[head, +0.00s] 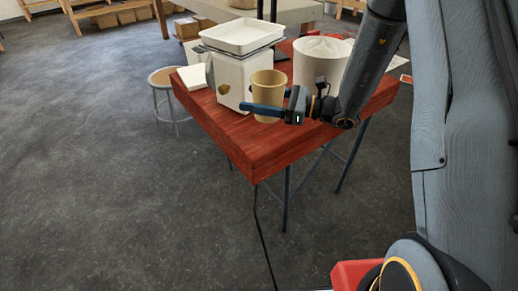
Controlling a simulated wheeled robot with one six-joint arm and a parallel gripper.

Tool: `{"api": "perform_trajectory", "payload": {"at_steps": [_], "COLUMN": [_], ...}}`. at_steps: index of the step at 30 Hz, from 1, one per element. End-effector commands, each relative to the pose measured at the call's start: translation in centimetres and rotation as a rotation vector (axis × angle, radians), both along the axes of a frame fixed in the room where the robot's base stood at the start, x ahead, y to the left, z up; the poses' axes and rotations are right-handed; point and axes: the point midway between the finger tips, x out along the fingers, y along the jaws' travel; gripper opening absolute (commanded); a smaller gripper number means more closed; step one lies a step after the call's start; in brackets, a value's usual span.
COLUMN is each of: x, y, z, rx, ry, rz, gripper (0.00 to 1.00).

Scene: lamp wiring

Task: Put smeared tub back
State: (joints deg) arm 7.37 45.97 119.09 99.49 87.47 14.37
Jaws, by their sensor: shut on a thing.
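A tan, open-topped tub (269,86) stands upright at the red table's near left part, beside a white box-shaped appliance. Its near face is partly hidden by a finger; I cannot make out a smear on it at this size. My gripper (264,108) reaches in from the right, with one blue finger across the front of the tub and the other hidden behind it. The gripper is shut on the tan tub. I cannot tell whether the tub's base touches the table.
The white appliance (228,80) has a brown mark and carries a white tray (241,34). A large white bin (319,63) of pale powder stands behind my gripper. White slabs (190,78) lie at the red table's (262,150) left edge. A stool (166,78) stands left.

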Motion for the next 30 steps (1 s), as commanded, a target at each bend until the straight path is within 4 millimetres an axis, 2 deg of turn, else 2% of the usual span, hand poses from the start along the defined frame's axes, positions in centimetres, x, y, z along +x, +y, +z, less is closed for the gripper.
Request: {"api": "perform_trajectory", "payload": {"at_steps": [3, 8, 18, 23, 30], "x": [-0.4, -0.9, -1.1, -1.0, -1.0], "y": [2.0, 3.0, 3.1, 3.1, 3.1], "z": [0.3, 0.6, -4.0, -5.0, -8.0], "rx": [-0.001, 0.001, 0.003, 0.002, 0.003], "ry": [-0.004, 0.0, 0.003, 0.0, 0.002], "rz": [0.094, 0.152, 0.157, 0.156, 0.155], "gripper": [0.31, 0.31, 0.31, 0.31, 0.31]}}
